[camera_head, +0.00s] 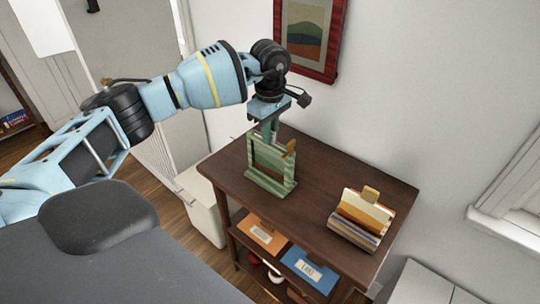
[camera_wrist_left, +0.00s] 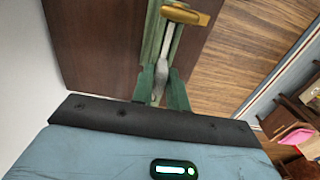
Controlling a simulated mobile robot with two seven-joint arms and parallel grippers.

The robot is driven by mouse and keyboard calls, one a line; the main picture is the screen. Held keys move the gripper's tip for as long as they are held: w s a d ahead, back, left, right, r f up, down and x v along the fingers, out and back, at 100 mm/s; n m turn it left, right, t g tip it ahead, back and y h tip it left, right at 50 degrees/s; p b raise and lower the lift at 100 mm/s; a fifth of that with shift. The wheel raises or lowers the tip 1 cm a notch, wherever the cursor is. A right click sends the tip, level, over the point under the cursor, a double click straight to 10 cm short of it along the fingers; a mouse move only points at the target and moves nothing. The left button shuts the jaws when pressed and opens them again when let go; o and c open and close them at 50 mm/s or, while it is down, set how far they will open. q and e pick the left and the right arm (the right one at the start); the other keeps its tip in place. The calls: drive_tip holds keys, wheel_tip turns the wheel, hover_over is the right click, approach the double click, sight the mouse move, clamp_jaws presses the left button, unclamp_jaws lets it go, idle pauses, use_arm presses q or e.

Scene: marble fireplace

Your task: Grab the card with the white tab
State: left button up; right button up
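A green card holder (camera_head: 271,183) stands upright on the dark wooden shelf unit (camera_head: 328,170), near its left end. My left gripper (camera_head: 269,135) reaches down over the holder's left part. In the left wrist view its green fingers (camera_wrist_left: 161,85) sit close together on both sides of the white tab (camera_wrist_left: 160,78) and appear shut on it. The fingers hide most of this tab's card. My right gripper is not in view.
A second holder with cream, orange and blue cards (camera_head: 361,215) stands at the right of the top. Orange (camera_head: 263,232) and blue (camera_head: 308,268) cards or folders lie on the shelf below. A framed picture (camera_head: 309,32) hangs on the wall behind. The top between the holders is clear.

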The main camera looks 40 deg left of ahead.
use_arm(q)
clamp_jaws()
drive_tip(key=shift+r, duration=0.1)
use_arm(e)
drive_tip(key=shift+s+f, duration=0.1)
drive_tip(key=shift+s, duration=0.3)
